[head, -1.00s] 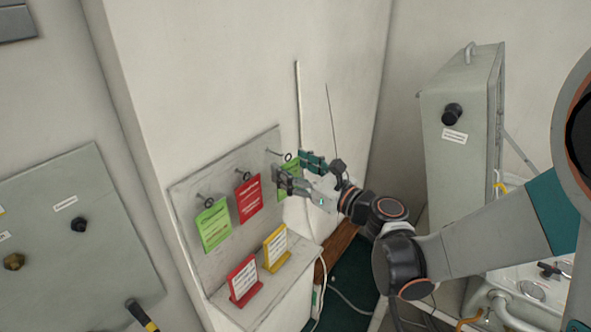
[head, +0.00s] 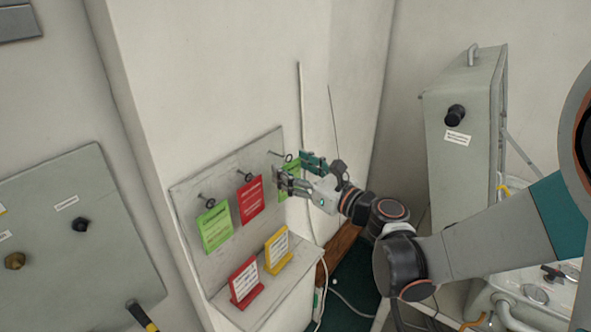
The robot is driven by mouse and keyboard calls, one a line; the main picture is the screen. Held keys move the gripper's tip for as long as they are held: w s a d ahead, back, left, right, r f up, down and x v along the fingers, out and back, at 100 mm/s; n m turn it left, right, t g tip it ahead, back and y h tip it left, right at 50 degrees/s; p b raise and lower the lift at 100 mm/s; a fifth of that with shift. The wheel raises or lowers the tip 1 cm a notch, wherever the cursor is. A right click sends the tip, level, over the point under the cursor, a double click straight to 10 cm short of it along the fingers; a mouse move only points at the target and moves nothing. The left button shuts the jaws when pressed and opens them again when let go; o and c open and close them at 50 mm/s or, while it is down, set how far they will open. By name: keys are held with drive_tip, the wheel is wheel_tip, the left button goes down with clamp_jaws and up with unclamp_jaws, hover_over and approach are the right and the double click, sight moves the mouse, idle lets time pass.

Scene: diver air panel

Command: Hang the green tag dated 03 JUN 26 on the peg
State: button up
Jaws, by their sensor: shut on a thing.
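A grey tag board (head: 188,190) on the white wall has a row of pegs. My gripper (head: 294,176) is at the board's upper right, shut on a green tag (head: 290,191), which it partly hides. The tag's ring is up by the right peg (head: 277,154); I cannot tell whether the ring is around the peg. Another green tag (head: 214,226) hangs at the left peg (head: 206,199), and a red tag (head: 250,200) hangs at the middle peg (head: 243,176). The dates are too small to read.
A red tag (head: 245,284) and a yellow tag (head: 277,250) stand on the shelf (head: 290,283) below. A grey panel with knobs (head: 75,260) is at left. A grey cabinet (head: 462,110) and white cables are at right.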

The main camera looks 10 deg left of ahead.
drive_tip(key=shift+x, duration=1)
drive_tip(key=shift+a+b, duration=0.35)
drive_tip(key=shift+a, duration=0.05)
drive_tip(key=shift+f+b, duration=0.25)
drive_tip(key=shift+b, duration=0.1)
idle(0.8)
drive_tip(key=o, duration=1)
drive_tip(key=shift+c, duration=0.2)
drive_tip(key=shift+r, duration=0.15)
